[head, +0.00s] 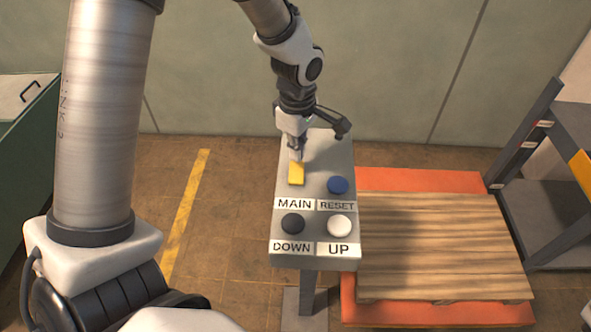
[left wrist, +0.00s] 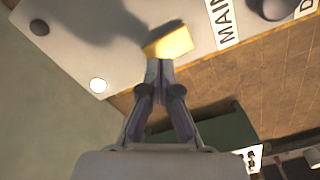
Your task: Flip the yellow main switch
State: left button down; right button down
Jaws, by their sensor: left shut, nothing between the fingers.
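The yellow main switch (head: 297,174) sits at the upper left of a grey control panel (head: 318,160), above the MAIN label (head: 294,204). My left gripper (head: 297,155) is shut and empty, with its fingertips at the far end of the switch in the head view. In the left wrist view, the closed fingertips (left wrist: 158,62) are right by the edge of the yellow switch (left wrist: 168,42); I cannot tell whether they touch it. The fingers hide a small part of the switch. My right gripper is not in view.
The panel also carries a blue RESET button (head: 338,185), a black DOWN button (head: 293,223) and a white UP button (head: 339,226). A wooden pallet (head: 440,240) on an orange platform (head: 410,180) stands to the right. A green cabinet (head: 30,140) is at the left.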

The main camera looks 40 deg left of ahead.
aim_at(297, 167)
pick_arm(q)
jog(key=shift+f+b, duration=1.2)
jog(key=shift+f, duration=0.5)
dwell(0.9)
notch_tip(297, 167, up, 7)
jog(key=p, duration=0.6)
jog(key=shift+r, duration=0.1)
